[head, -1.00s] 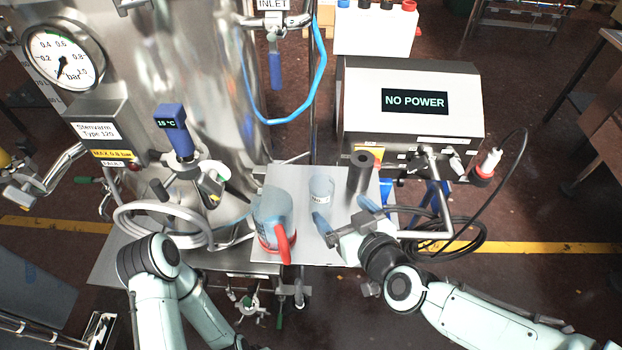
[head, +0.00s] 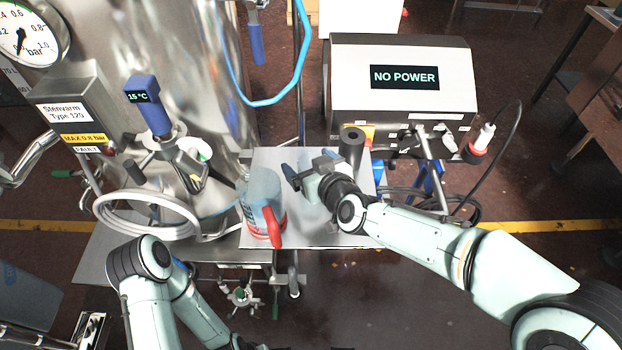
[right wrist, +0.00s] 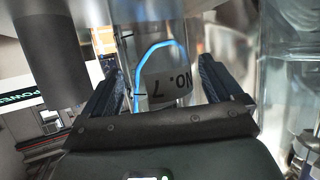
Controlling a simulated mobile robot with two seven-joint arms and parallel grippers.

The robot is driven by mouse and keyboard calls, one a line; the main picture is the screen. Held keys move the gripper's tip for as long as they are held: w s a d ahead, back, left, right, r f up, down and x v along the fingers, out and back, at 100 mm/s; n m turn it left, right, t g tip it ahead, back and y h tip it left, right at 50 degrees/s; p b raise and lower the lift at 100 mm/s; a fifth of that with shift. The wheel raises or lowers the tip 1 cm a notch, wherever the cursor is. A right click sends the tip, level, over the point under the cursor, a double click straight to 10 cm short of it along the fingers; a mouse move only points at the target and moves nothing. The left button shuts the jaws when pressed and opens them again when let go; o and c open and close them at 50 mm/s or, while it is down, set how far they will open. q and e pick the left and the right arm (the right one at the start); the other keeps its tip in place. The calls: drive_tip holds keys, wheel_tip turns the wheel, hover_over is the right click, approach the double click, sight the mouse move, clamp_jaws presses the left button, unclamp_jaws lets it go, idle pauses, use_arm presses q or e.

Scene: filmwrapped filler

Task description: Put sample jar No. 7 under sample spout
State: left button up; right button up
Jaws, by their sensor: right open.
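Sample jar No. 7 (right wrist: 165,85) is a clear jar with a "No. 7" label, upside down in the right wrist view. It stands between the two fingers of my right gripper (right wrist: 165,80), which is open. In the head view my right gripper (head: 296,167) is over the steel shelf and hides the jar. A valve fitting (head: 190,168) on the steel tank is left of the gripper; I cannot tell which part is the sample spout. My left arm shows at the lower left, but its gripper is not in view.
A clear jug with a red handle (head: 271,226) stands on the shelf (head: 305,238), left of my right gripper. A dark cylinder (head: 352,148) stands behind the gripper. A grey hose coil (head: 145,222) lies left. A "NO POWER" box (head: 400,100) is behind right.

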drive_tip(key=shift+w+a+f, duration=0.1)
drive_tip(key=shift+w+a, duration=0.1)
drive_tip(key=shift+w, duration=0.15)
drive_tip(key=shift+c, duration=0.2)
drive_tip(key=c, duration=1.1)
